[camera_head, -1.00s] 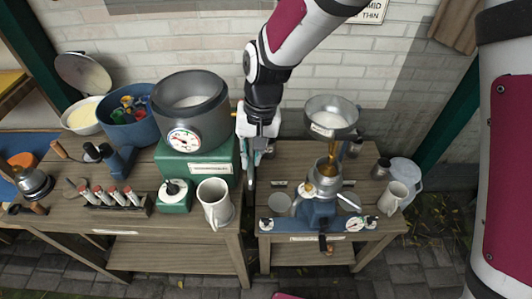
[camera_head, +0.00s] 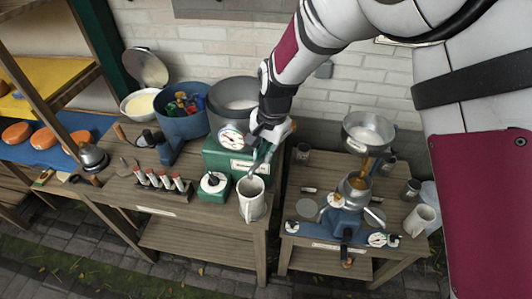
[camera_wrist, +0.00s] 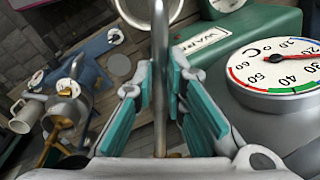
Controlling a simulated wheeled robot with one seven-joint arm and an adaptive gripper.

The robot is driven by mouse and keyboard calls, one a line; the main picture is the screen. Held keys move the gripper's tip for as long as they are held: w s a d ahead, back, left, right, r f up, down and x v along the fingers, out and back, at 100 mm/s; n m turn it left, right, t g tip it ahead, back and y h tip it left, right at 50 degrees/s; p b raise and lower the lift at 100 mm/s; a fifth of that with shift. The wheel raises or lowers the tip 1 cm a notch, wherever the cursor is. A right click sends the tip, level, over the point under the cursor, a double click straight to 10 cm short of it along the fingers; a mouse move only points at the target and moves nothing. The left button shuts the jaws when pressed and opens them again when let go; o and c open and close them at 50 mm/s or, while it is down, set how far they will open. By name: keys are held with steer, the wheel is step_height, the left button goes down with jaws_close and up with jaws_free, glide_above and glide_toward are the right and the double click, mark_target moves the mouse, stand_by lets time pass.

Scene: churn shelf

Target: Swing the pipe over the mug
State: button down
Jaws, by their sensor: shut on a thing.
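My gripper (camera_head: 265,150) is beside the front right of the green box (camera_head: 225,160). In the wrist view its teal-padded fingers (camera_wrist: 160,105) are shut on the upright metal pipe (camera_wrist: 160,60). In the head view the pipe (camera_head: 257,167) shows only as a thin piece below the fingers, slanting down towards the mug. The white mug (camera_head: 252,205) stands upright at the left bench's front right corner, just below the pipe's lower end. A pale curved rim shows at the top of the wrist view; I cannot tell whether it is this mug's.
A round dial (camera_wrist: 280,65) is close to the fingers' right. A grey pot (camera_head: 232,100) sits on the green box. The right bench carries a grinder-like machine (camera_head: 350,195) and a second white mug (camera_head: 420,220), beyond a narrow gap.

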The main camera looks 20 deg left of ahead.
steer(key=shift+w+a+r, duration=0.1)
steer(key=shift+a, duration=0.05)
steer(key=c, duration=1.6)
jaws_free()
steer(key=shift+c, duration=0.2)
step_height(320, 180, up, 12)
steer(key=d, duration=0.1)
steer(key=shift+s+d, duration=0.2)
steer(key=shift+d, duration=0.2)
